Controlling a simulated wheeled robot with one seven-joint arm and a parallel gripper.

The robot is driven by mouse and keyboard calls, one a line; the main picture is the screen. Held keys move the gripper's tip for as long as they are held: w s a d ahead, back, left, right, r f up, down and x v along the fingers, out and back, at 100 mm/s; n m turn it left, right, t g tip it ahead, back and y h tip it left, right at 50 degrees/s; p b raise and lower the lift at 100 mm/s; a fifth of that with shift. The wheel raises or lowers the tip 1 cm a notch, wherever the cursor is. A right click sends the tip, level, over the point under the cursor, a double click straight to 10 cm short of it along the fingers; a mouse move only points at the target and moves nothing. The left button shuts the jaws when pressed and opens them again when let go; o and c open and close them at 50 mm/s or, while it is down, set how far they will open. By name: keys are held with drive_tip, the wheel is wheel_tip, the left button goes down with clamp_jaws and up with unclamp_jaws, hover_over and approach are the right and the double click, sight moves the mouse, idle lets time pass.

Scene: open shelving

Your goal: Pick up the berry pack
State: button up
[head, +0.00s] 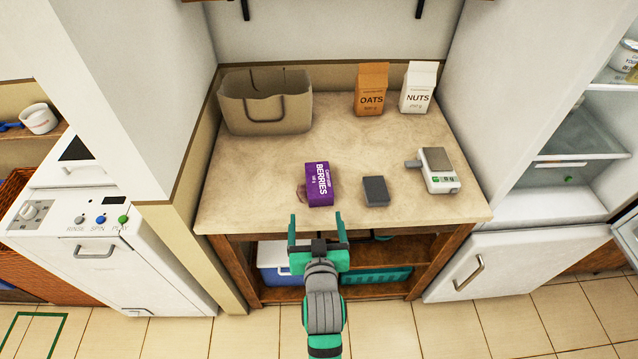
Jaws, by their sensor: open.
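The berry pack (319,184) is a purple box with "BERRIES" in white letters. It stands on the beige counter (250,190), left of the middle and towards the front. My gripper (318,218) is teal, open and empty. In the head view its two fingers point towards the pack from the front edge of the counter, with a small gap to the pack. The height of the fingers against the pack is hard to tell.
A dark grey block (376,191) lies right of the pack, and a white scale (438,169) further right. A tan bag (265,103), an oats carton (371,88) and a nuts carton (418,87) stand at the back. White walls flank the counter.

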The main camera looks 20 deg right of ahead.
sight(319, 179)
drive_tip(key=shift+w+d+r, duration=1.1)
drive_tip(key=shift+w+r, duration=0.15)
drive_tip(key=x, duration=1)
drive_tip(key=shift+w+d, duration=0.25)
drive_tip(key=shift+w, duration=0.1)
drive_tip(key=c, duration=1.4)
